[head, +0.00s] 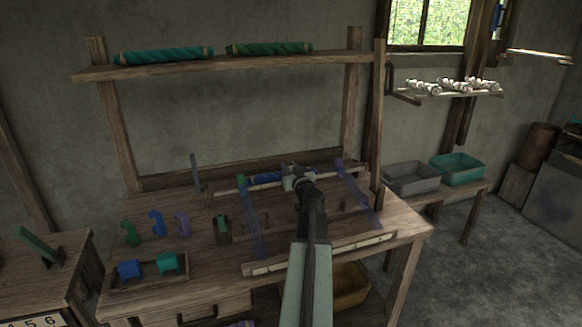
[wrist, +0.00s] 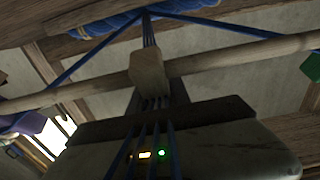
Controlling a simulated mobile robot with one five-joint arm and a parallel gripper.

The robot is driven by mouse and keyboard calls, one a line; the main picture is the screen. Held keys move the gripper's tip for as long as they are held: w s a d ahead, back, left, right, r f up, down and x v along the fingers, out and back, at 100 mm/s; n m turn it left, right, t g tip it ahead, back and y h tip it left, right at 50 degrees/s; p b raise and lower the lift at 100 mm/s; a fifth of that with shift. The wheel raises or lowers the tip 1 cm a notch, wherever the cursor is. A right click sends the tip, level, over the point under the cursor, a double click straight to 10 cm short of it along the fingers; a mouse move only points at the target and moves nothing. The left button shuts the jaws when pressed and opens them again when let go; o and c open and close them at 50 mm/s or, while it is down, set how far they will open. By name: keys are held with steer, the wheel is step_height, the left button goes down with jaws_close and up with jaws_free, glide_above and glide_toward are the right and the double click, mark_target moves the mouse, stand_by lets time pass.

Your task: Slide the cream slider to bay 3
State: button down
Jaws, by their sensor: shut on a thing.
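My gripper (head: 298,179) is over the loom at the middle of the bench, shut on the cream slider. In the wrist view the cream slider (wrist: 147,68) is a pale block on a wooden rod (wrist: 225,54), with blue threads running past it. In the head view my gripper and arm mostly hide it. A green slider (head: 240,181) is to its left on the rod and a purple slider (head: 340,164) to its right, each with blue threads fanning toward the front. A pale marked strip (head: 320,254) runs along the front; its bay marks are too small to read.
Coloured hooks (head: 156,223) and a tray (head: 118,288) holding blue and green blocks are at the left of the bench. Upright posts (head: 377,125) and an upper shelf (head: 215,67) frame the loom. Bins (head: 411,179) stand at the right.

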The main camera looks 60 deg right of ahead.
steer(key=c, duration=1.2)
jaws_free()
steer(key=shift+s, duration=0.1)
steer(key=v, duration=0.7)
steer(key=shift+s+a, duration=0.25)
